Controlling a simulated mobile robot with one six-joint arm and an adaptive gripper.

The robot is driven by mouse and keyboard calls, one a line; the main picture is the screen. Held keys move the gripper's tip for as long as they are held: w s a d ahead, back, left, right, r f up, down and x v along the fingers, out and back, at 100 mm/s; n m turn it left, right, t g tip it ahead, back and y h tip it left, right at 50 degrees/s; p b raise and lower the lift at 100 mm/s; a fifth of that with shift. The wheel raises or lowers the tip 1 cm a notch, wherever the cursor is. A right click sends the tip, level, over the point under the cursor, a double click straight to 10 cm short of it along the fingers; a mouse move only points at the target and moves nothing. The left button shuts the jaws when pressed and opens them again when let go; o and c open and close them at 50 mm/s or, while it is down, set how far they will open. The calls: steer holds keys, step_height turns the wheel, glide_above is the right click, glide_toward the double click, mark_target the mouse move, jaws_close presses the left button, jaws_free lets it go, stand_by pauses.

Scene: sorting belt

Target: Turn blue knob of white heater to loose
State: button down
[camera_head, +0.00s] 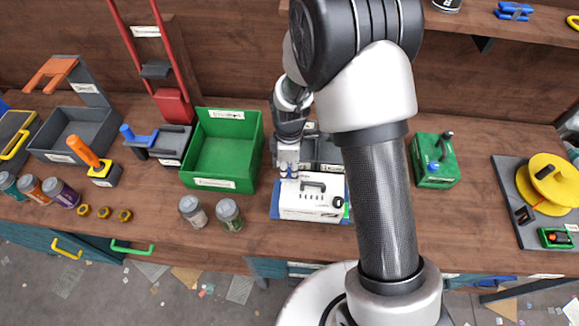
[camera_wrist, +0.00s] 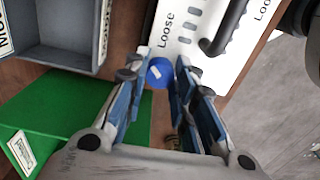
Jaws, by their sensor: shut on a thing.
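The white heater (camera_head: 312,209) stands on the bench in the head view, with a dark handle on top and a black knob on its front right. In the wrist view its white top (camera_wrist: 206,45) shows "Loose" lettering and the dark handle (camera_wrist: 226,28). The blue knob (camera_wrist: 159,73) sits at the heater's edge beside the "Loose" label and has a small white mark. My gripper (camera_wrist: 162,64) is shut on the blue knob, with one finger on each side. In the head view my gripper (camera_head: 289,170) is at the heater's back left corner, and the knob is mostly hidden there.
A green bin (camera_head: 222,184) stands to the left, and a grey bin (camera_head: 328,150) is right behind the heater. Two jars (camera_head: 229,213) stand at the front left. A green box with a blue knob (camera_head: 434,168) is to the right. Bare bench lies between it and the yellow reel (camera_head: 553,180).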

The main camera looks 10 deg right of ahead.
steer(key=shift+n, duration=0.6)
steer(key=c, duration=1.3)
jaws_free()
steer(key=shift+r, duration=0.1)
step_height(320, 180, up, 12)
